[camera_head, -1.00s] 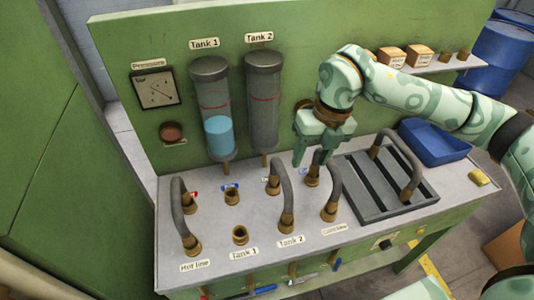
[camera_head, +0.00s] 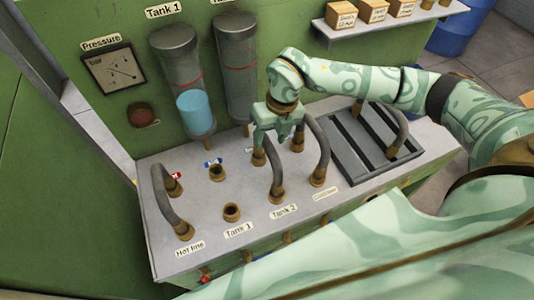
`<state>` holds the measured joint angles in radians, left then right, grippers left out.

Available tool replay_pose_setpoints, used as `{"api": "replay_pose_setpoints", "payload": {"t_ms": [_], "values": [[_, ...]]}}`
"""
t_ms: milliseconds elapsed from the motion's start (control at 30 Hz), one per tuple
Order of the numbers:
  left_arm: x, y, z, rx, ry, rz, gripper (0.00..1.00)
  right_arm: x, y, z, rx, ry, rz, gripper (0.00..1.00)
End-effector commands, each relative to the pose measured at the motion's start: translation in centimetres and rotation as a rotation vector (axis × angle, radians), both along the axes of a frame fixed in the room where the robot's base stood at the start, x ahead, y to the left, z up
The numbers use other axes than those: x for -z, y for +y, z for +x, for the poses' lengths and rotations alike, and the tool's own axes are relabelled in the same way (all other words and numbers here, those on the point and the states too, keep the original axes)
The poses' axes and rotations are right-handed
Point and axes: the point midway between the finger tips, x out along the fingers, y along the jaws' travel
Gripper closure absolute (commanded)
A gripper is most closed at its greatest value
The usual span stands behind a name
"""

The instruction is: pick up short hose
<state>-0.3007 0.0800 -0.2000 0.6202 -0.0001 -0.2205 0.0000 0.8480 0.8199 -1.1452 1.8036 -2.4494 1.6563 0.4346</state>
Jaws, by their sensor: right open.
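Several dark grey bent hoses with brass ends stand on the grey bench. One hose (camera_head: 163,200) stands at the Hot line label, one (camera_head: 275,170) at Tank 2, and one (camera_head: 323,150) at the label right of Tank 2. Another hose (camera_head: 397,122) lies on the slatted rack (camera_head: 342,150). I cannot tell for sure which is the short hose. My right gripper (camera_head: 277,138) is open, pointing down at the top of the Tank 2 hose, and hides part of it. I cannot tell whether it touches. My left gripper is not in view.
Two open brass ports, one (camera_head: 217,172) at the back and one (camera_head: 232,211) at Tank 1, are empty. Two tanks (camera_head: 178,45) and a pressure gauge (camera_head: 113,73) are on the green wall. A shelf (camera_head: 375,28) holds several small boxes.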

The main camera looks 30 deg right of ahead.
Motion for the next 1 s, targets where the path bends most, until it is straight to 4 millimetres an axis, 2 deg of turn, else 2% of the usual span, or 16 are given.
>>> {"api": "replay_pose_setpoints", "payload": {"t_ms": [300,567,600,767,1000], "values": [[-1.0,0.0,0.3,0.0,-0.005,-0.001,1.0,4.4,1.2,0.1,0.0,0.003,0.001,0.51],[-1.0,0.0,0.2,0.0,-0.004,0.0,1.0,4.9,1.2,0.1,0.001,0.002,-0.001,0.51],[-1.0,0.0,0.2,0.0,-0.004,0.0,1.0,4.9,1.2,0.1,0.001,0.002,-0.001,0.57],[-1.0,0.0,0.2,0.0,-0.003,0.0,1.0,4.9,1.2,0.1,0.001,0.002,0.0,1.0],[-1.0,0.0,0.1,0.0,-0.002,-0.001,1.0,4.8,1.2,0.2,0.0,0.001,0.0,1.0]]}}
